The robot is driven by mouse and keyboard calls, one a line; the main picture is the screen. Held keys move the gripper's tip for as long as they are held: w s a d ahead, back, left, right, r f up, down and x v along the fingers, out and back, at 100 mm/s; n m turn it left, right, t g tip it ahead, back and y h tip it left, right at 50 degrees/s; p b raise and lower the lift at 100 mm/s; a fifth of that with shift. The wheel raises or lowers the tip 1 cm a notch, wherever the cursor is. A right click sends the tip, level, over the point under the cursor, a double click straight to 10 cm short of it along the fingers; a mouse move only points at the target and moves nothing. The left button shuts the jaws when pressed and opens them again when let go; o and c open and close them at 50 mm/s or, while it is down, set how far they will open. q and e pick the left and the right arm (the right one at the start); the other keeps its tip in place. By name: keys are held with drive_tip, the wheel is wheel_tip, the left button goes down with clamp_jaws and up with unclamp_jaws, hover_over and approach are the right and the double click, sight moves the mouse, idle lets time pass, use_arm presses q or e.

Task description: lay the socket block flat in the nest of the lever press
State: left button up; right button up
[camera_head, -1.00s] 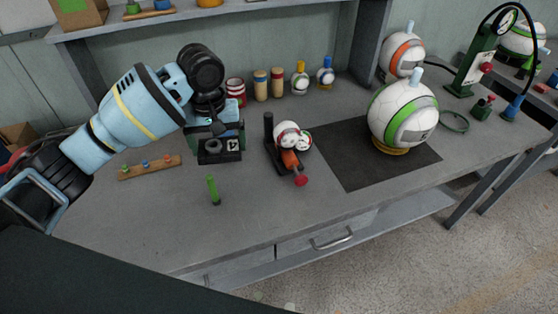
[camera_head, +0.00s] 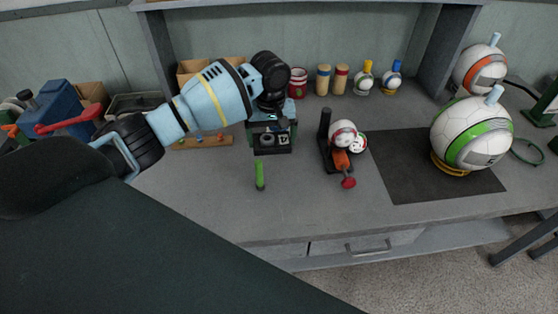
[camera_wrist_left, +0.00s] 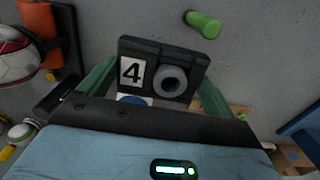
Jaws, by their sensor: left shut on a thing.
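The socket block is a dark block (camera_head: 270,150) with a white number label and a grey ring socket on one face. My left gripper (camera_head: 273,128) is shut on it, its green fingers at the block's two sides. In the left wrist view the block (camera_wrist_left: 148,49) shows a "4" beside the ring. I cannot tell whether it clears the table. The lever press (camera_head: 325,130) stands to the right, apart from the block, with a dark upright, an orange part and a red knob. White-and-red ball-like parts at the press hide much of its nest. My right gripper is not in view.
A green peg (camera_head: 260,175) is in front of the block. A wooden strip (camera_head: 203,142) with coloured knobs lies at left. A large ball (camera_head: 472,132) sits on a yellow ring at the dark mat (camera_head: 400,165). Jars and bottles line the back. The front table is clear.

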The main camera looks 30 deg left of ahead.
use_arm(q)
hover_over(273, 170)
wheel_tip(273, 170, down, 4)
drive_tip(key=shift+s+f, duration=0.1)
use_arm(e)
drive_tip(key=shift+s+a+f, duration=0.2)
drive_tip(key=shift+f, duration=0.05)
use_arm(q)
wheel_tip(273, 170, down, 6)
drive_tip(key=shift+r+b, duration=0.1)
drive_tip(key=shift+b, duration=0.5)
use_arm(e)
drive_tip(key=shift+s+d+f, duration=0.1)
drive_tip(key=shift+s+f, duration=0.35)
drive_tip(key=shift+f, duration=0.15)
use_arm(q)
drive_tip(key=o, duration=0.7)
drive_tip(key=shift+f, duration=0.2)
drive_tip(key=shift+o, duration=0.2)
